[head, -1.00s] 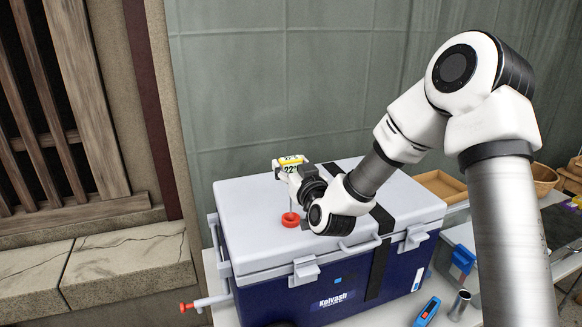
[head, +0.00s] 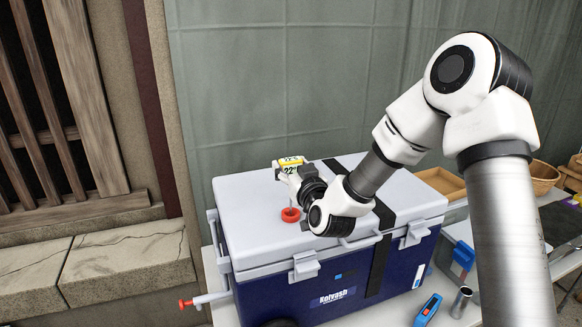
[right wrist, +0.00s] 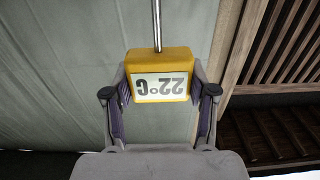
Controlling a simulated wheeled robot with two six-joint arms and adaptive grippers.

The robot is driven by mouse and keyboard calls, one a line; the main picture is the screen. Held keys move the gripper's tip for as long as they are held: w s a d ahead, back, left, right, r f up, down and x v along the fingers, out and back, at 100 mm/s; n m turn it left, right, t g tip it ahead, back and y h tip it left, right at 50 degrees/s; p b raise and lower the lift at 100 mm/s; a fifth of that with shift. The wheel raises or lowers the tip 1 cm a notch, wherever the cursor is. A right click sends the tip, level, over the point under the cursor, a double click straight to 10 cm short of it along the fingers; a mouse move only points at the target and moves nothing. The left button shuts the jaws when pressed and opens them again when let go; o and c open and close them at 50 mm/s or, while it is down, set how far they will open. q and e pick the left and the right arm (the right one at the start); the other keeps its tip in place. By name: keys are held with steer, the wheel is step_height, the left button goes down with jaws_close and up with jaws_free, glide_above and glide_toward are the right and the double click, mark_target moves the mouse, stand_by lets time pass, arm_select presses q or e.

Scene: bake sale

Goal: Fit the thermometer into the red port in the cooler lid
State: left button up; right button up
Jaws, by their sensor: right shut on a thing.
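My right gripper (head: 290,172) is shut on the thermometer, above the left part of the cooler lid (head: 250,198). The thermometer (right wrist: 160,75) has a yellow head with a "22°C" display, upside down in the right wrist view, between both fingers. Its thin metal probe (right wrist: 157,25) runs out of that view at the top. In the head view the yellow head (head: 291,161) is upright and the probe points down at the red ring-shaped port (head: 291,215). The probe's lower end meets the ring in the picture; whether the tip is inside is hidden. My left gripper is not in view.
The blue cooler (head: 345,287) stands on a white table with a black strap (head: 384,215) over it. A blue tool (head: 427,310) and a metal cylinder (head: 460,302) lie at its right front. A wooden tray (head: 441,181) is behind right. A red-tipped spigot (head: 187,304) sticks out left.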

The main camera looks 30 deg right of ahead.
steer(key=b, duration=0.7)
glide_above(291, 215)
steer(key=shift+f, duration=4.15)
steer(key=shift+r, duration=0.15)
steer(key=shift+r+p, duration=3.65)
steer(key=shift+r, duration=1.05)
steer(key=shift+b, duration=0.35)
steer(key=shift+f, duration=0.2)
